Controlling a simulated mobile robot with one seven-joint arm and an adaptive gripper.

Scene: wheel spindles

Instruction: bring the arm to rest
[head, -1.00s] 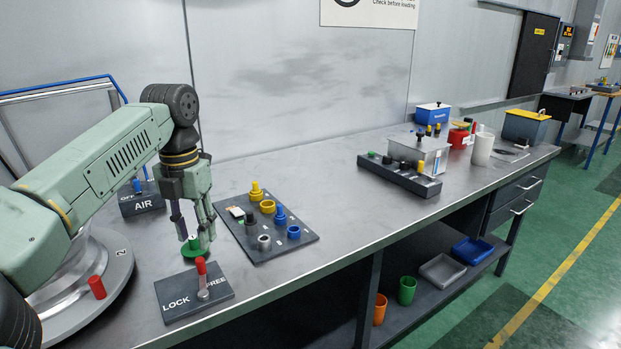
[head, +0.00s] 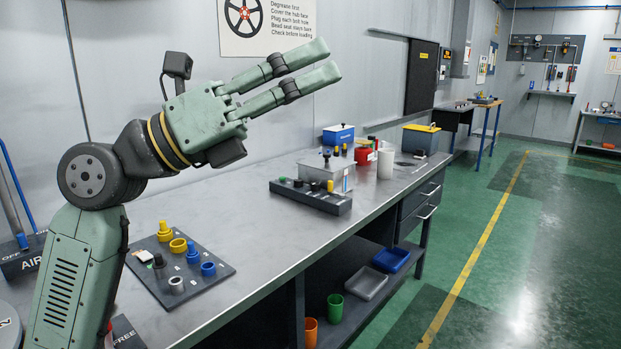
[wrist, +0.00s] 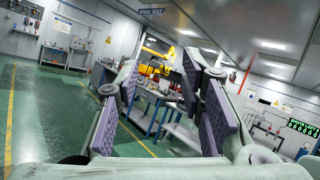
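My gripper (head: 306,68) is raised high above the workbench in the head view, pointing to the right and slightly up. Its two fingers are apart with nothing between them. In the wrist view the purple finger pads (wrist: 160,125) stand apart, with the far room showing through the gap. My forearm rises at the left of the head view and hides part of the lock plate (head: 127,335). The green part seen there earlier is hidden or out of view.
The workbench (head: 240,225) holds a dark board (head: 190,288) with yellow, blue and grey parts. The air around my gripper is clear.

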